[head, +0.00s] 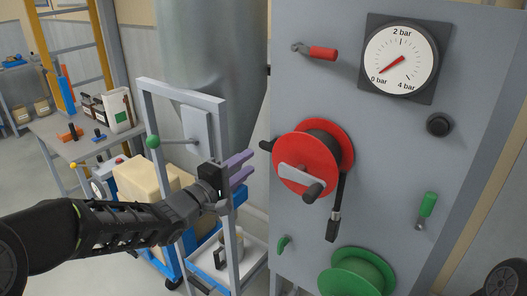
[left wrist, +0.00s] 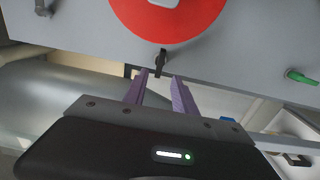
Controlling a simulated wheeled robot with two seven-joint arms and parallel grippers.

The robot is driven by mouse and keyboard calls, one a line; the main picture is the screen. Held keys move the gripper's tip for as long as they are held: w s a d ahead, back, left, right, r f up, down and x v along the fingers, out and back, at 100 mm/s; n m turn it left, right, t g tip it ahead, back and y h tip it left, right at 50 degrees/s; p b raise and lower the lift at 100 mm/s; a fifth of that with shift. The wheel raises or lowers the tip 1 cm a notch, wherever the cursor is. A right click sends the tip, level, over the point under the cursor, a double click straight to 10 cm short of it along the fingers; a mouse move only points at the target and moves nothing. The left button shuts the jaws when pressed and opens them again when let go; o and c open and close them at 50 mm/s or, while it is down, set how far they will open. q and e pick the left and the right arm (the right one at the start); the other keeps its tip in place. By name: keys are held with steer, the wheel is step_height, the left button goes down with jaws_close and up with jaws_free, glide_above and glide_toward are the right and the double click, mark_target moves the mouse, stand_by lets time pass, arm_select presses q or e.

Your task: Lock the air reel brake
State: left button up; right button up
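A red hose reel (head: 290,162) is mounted on the grey panel, with a crank and a black hose. A small black lever (head: 266,146) sticks out at its left edge; it also shows in the left wrist view (left wrist: 161,61). Below is a green reel (head: 345,281) with a small green lever (head: 283,243). Which reel is for air I cannot tell. My left gripper (head: 246,166) has its purple fingers apart and empty, just left of the red reel. In the left wrist view the black lever shows between and beyond the fingertips; I see no contact. My right gripper is out of view.
A pressure gauge (head: 401,59) reads about 0 bar. A red-handled valve (head: 322,53), a black knob (head: 439,124) and a green-handled valve (head: 428,205) are on the panel. A grey frame (head: 150,108) stands close behind my left forearm, beside a silo (head: 215,55).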

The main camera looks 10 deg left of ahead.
mark_target(266, 150)
arm_select(q)
steer(key=p+x, duration=0.1)
steer(key=x, duration=0.6)
steer(key=shift+w+d+p, duration=0.1)
steer(key=shift+w+p, duration=0.25)
steer(key=shift+p, duration=0.05)
steer(key=shift+c, duration=0.3)
jaws_close()
